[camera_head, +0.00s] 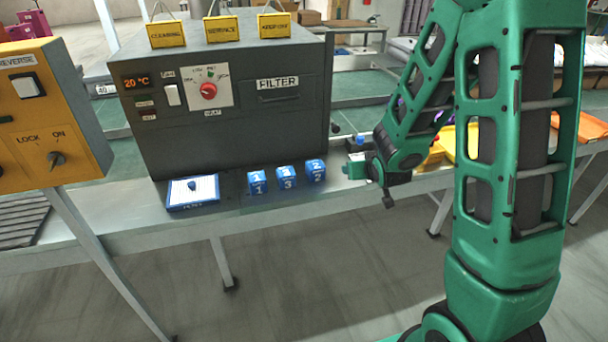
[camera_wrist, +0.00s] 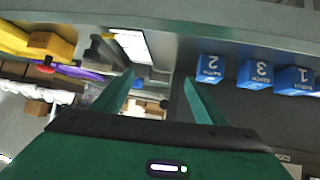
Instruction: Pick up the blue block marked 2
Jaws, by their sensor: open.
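The blue block marked 2 (camera_head: 316,172) stands on the metal table, at the right end of a row of three blue blocks. It also shows in the wrist view (camera_wrist: 209,68), where the picture is upside down, to the right of the fingers. My gripper (camera_head: 354,166) is to the right of this block in the head view, apart from it. In the wrist view my gripper (camera_wrist: 157,82) has its two green fingers spread, with no block between them.
Blocks marked 3 (camera_head: 287,178) and 1 (camera_head: 257,184) stand left of block 2. A blue-edged tray (camera_head: 176,207) lies further left. The dark filter machine (camera_head: 230,130) rises behind the row. Yellow and orange bins (camera_head: 590,127) are at the right. The table's front strip is clear.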

